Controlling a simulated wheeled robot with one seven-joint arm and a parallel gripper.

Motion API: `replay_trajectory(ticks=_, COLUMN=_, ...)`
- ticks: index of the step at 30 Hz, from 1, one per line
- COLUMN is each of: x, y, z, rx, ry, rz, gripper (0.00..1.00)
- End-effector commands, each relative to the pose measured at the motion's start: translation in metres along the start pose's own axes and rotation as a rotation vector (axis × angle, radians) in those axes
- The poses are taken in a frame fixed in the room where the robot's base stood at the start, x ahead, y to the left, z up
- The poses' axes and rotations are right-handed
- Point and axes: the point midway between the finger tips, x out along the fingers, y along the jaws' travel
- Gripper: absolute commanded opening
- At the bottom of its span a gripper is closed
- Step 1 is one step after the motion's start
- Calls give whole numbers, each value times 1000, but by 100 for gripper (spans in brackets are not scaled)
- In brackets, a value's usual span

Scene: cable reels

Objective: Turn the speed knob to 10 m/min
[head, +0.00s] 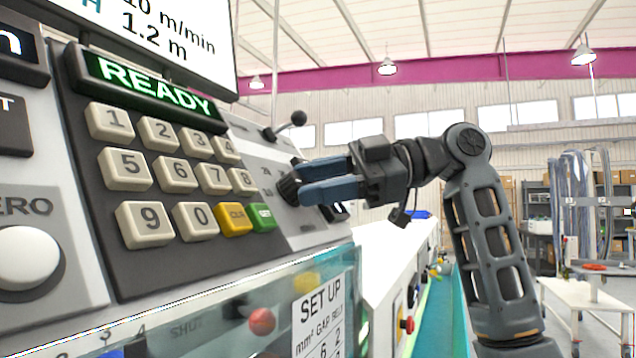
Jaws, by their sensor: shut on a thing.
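The speed knob (288,190) is a dark round knob on the grey control panel, right of the keypad. My gripper (298,187) reaches in from the right, and its two blue fingers are shut on the knob. The fingers hide part of the knob and its scale, so its pointer setting cannot be read. A white sign (175,35) at the top left shows "10 m/min" and "1.2 m", partly cut off by the frame.
The keypad (170,175) with several cream keys sits left of the knob, under a green READY display (155,85). A lever with a black ball (298,118) stands just above my gripper. A clear cover (250,310) lies below. A white table (590,298) stands at right.

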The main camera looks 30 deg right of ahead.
Motion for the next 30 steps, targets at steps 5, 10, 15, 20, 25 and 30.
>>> replay_trajectory(ticks=5, x=0, y=-1, z=0, rx=-1, ry=0, rz=-2, gripper=12)
replay_trajectory(ticks=10, x=0, y=0, z=0, rx=0, ry=0, rz=-1, gripper=57)
replay_trajectory(ticks=15, x=0, y=0, z=0, rx=0, ry=0, rz=-1, gripper=68)
replay_trajectory(ticks=20, x=0, y=0, z=0, rx=0, ry=0, rz=0, gripper=68)
replay_trajectory(ticks=25, x=-12, y=0, z=1, rx=1, ry=0, rz=1, gripper=68)
replay_trajectory(ticks=30, x=-40, y=0, z=1, rx=0, ry=-2, rz=2, gripper=68)
